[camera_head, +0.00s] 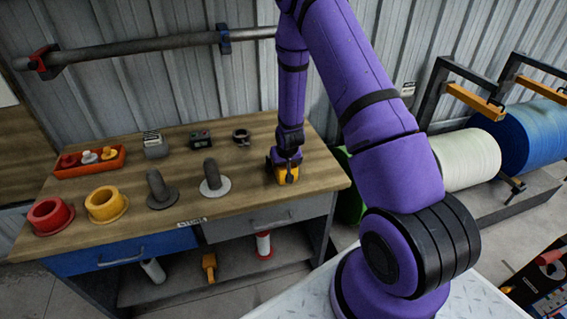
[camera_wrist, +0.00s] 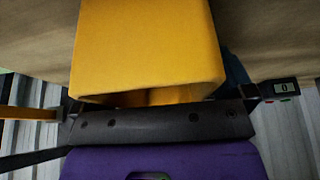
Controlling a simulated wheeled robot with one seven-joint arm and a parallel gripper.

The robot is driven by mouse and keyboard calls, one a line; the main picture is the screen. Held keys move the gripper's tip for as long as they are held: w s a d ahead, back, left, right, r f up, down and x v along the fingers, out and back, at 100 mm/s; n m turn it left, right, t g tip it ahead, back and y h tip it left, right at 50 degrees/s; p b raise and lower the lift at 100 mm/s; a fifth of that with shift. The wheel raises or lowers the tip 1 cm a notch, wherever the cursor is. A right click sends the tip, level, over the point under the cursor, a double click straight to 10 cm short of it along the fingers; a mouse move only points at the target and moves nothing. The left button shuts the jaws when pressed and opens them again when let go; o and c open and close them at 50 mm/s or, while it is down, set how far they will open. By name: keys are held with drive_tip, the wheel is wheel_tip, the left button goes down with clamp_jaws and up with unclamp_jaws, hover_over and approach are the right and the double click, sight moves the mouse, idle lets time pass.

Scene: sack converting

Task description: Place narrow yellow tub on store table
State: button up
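The narrow yellow tub (camera_head: 288,175) is at the right end of the wooden table (camera_head: 235,205), which bears a small label that looks like "STORE" on its front edge. My gripper (camera_head: 285,160) points down at this end of the table, its dark fingers around the tub. In the wrist view the tub (camera_wrist: 148,45) fills the upper middle, close against the dark gripper body (camera_wrist: 155,125). The gripper looks shut on it, though the finger contact is mostly hidden. I cannot tell whether the tub's base touches the tabletop.
A wide yellow ring-shaped piece (camera_head: 106,204), a red one (camera_head: 50,216) and two upright grey pegs, dark (camera_head: 160,188) and pale-based (camera_head: 214,180), stand along the front. An orange tray (camera_head: 90,162) and small devices (camera_head: 200,139) sit behind. The table's middle right is clear.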

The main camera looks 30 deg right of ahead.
drive_tip(key=shift+r, duration=0.1)
drive_tip(key=s+a+r, duration=0.3)
drive_tip(key=s+r, duration=0.1)
drive_tip(key=r, duration=0.8)
drive_tip(key=s+a+r+n, duration=0.15)
drive_tip(key=s+r, duration=0.25)
drive_tip(key=r, duration=0.7)
drive_tip(key=s+a+r, duration=0.4)
drive_tip(key=s+r, duration=0.1)
drive_tip(key=r, duration=0.7)
drive_tip(key=s+a+r+n, duration=0.1)
drive_tip(key=s+a+r, duration=0.1)
drive_tip(key=s+r, duration=0.4)
drive_tip(key=s+a+r+t+y, duration=0.1)
drive_tip(key=s+r, duration=0.4)
drive_tip(key=s, duration=0.8)
drive_tip(key=shift+s+a+r+n, duration=0.35)
drive_tip(key=shift+s+a, duration=0.05)
drive_tip(key=shift+a, duration=0.35)
